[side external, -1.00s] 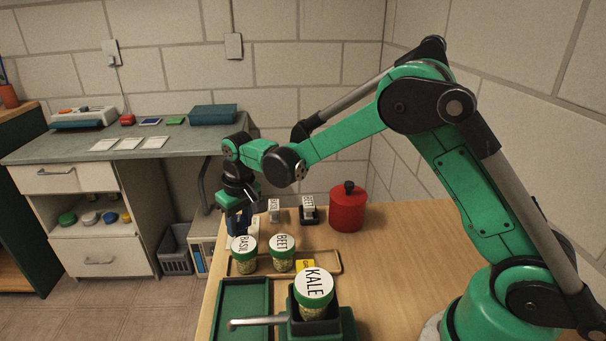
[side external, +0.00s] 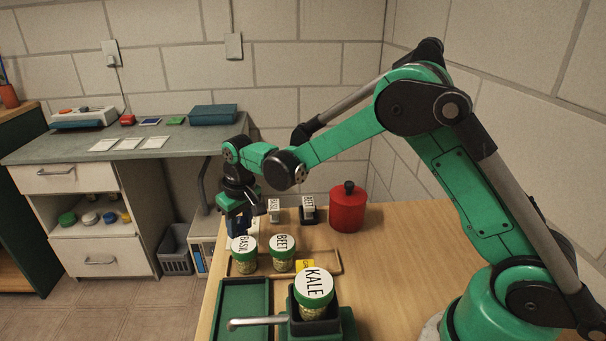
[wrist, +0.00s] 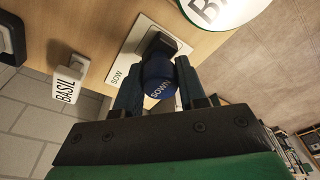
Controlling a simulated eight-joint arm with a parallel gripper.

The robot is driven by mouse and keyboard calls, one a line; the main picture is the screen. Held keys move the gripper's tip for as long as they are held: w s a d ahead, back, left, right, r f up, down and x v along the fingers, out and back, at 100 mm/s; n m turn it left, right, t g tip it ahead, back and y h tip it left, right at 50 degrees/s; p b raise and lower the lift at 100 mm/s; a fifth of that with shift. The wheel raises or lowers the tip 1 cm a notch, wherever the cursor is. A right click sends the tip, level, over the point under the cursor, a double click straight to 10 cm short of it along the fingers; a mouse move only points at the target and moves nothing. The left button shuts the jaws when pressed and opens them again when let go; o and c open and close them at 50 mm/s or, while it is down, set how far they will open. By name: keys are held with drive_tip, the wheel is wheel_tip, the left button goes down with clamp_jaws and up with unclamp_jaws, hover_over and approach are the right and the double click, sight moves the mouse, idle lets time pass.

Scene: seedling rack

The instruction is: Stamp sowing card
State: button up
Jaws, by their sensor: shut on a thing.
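My gripper (wrist: 160,80) is shut on a blue stamp (wrist: 158,92) marked SOWN in the wrist view, with one finger on each side of it. The stamp has a black base, which is over a white sowing card (wrist: 122,62). Printed letters reading SOW show on the card. Whether the base touches the card or hovers just above it, I cannot tell. In the side view my gripper (side external: 240,222) points down at the far left edge of the wooden table, and the card is mostly hidden behind jars and gripper.
A BASIL jar (side external: 244,264) and a BEET jar (side external: 282,257) stand close in front of my gripper. A KALE jar (side external: 314,290) sits in a holder nearer. Small BASIL (side external: 274,210) and BEET (side external: 309,212) markers and a red canister (side external: 348,210) stand behind.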

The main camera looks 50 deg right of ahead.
idle(0.3)
drive_tip(key=shift+r, duration=3.5)
